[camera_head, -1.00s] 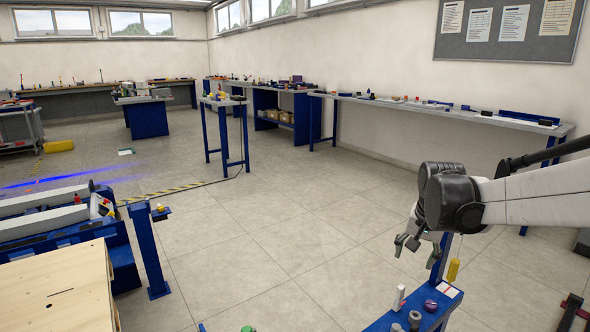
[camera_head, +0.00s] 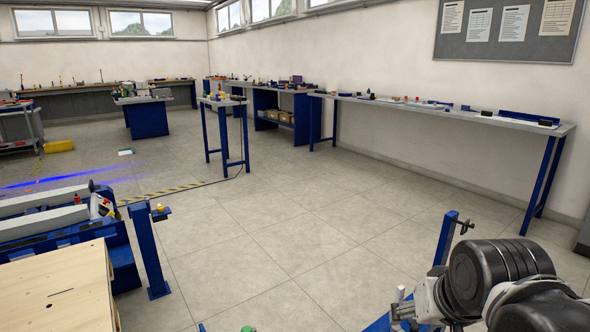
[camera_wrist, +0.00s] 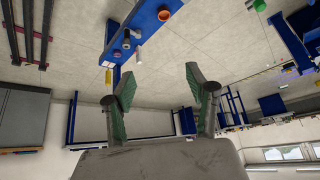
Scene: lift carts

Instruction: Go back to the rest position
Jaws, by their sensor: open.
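My gripper (camera_wrist: 158,88) shows in the wrist view with two green-padded fingers spread wide apart and nothing between them. In the head view my gripper (camera_head: 404,312) is at the lower right, partly hidden by my own dark arm joint. It is beside the blue stand (camera_head: 447,240), which has a small dark fitting near its top. Most of this shelf is hidden behind my arm in the head view.
A wooden-topped box (camera_head: 55,290) and blue machinery (camera_head: 60,225) stand at the left. A blue post (camera_head: 150,255) rises beside them. A long bench (camera_head: 440,110) runs along the right wall. The middle floor (camera_head: 290,225) is clear.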

